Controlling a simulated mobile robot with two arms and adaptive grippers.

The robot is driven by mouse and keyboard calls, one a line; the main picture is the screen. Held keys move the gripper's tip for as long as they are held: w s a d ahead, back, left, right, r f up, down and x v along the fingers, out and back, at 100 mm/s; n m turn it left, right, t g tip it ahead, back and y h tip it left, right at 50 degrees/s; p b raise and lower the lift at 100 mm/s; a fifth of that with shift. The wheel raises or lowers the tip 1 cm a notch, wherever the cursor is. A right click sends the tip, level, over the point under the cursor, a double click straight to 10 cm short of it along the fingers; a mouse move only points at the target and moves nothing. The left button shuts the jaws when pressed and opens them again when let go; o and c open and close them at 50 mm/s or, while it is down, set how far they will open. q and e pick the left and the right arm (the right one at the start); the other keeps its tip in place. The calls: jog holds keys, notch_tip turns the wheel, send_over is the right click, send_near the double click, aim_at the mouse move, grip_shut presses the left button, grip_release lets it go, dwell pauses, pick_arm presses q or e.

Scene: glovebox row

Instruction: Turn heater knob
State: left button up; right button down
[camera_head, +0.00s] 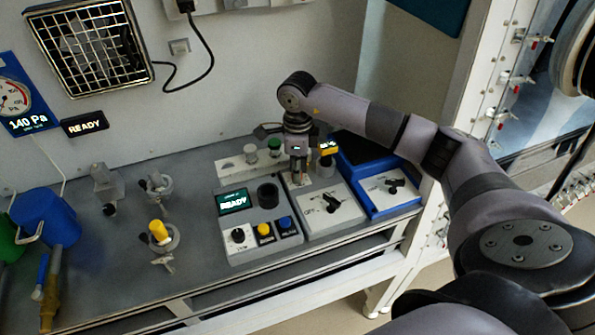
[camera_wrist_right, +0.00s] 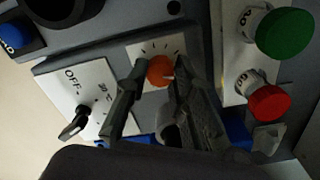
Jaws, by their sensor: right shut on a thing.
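The orange round knob (camera_wrist_right: 161,71) with a white pointer mark sits on a small white plate (camera_wrist_right: 142,49) with tick marks in the right wrist view. My right gripper (camera_wrist_right: 152,76) has one finger on each side of it and is shut on it. In the head view the right gripper (camera_head: 298,178) points down at the back of the middle grey box, and the knob is hidden there. A black knob (camera_wrist_right: 75,125) on a white panel marked OFF and 20 is beside it; that panel also shows in the head view (camera_head: 318,218). My left gripper is out of view.
Green (camera_wrist_right: 285,33) and red (camera_wrist_right: 268,103) caps are close to the fingers. A yellow-topped stand (camera_head: 159,232) is further left.

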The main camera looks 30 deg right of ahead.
jog(key=shift+m+b, duration=0.3)
jog(key=shift+m, duration=0.8)
jog(key=c, duration=1.4)
grip_release()
jog(key=shift+o, duration=0.2)
notch_tip(320, 180, up, 12)
